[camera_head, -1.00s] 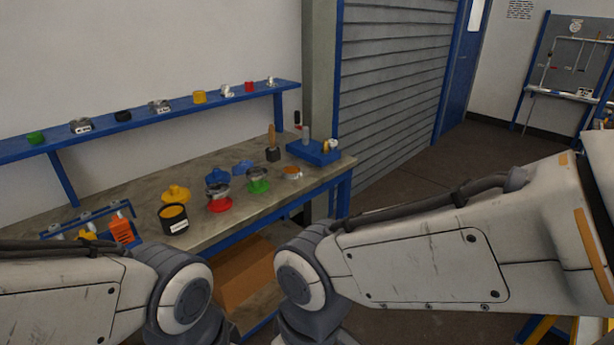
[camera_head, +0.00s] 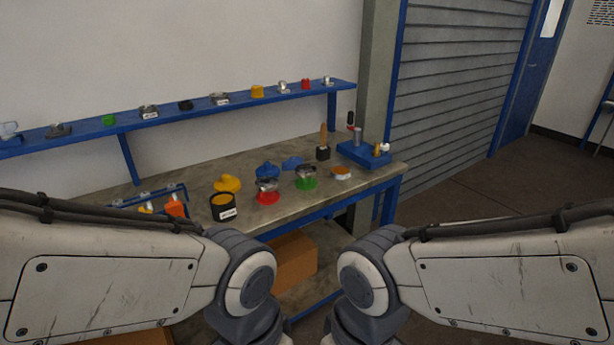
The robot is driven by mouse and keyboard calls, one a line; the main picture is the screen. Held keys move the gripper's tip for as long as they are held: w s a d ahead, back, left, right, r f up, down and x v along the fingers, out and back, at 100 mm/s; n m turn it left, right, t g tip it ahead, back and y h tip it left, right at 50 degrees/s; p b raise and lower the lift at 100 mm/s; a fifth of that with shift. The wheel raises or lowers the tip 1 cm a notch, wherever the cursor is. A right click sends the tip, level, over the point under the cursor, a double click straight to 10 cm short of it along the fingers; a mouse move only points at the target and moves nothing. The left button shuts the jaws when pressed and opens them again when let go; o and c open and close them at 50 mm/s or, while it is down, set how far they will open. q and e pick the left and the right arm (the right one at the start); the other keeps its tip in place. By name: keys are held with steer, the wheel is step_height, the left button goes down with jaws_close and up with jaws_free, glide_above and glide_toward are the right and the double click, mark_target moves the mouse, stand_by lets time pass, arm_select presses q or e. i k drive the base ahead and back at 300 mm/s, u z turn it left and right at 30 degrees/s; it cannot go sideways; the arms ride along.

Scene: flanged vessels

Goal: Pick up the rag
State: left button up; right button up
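A small, low blue crumpled shape (camera_head: 292,162), which looks like the rag, lies at the back of the workbench (camera_head: 382,178). It is behind the green-based vessel (camera_head: 306,181) and beside a blue lid-like piece (camera_head: 267,170). It is too small to be sure it is cloth. Both of my arms come in from the lower left and lower right, apart from the bench things. Neither of my grippers shows; they are below the frame.
On the bench stand a red-based vessel (camera_head: 268,194), a black-rimmed pot (camera_head: 222,207), a yellow piece (camera_head: 228,184), a shallow orange-filled dish (camera_head: 341,173), a brush (camera_head: 323,146) and a blue tray (camera_head: 364,154). A blue wall shelf (camera_head: 236,106) runs above. A cardboard box (camera_head: 294,258) sits below.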

mark_target(289, 165)
steer(key=z, duration=0.4)
steer(key=i, duration=0.5)
steer(key=z, duration=0.9)
steer(key=i, duration=1.55)
steer(key=u, duration=1.1)
steer(key=i, duration=0.75)
steer(key=u, duration=0.8)
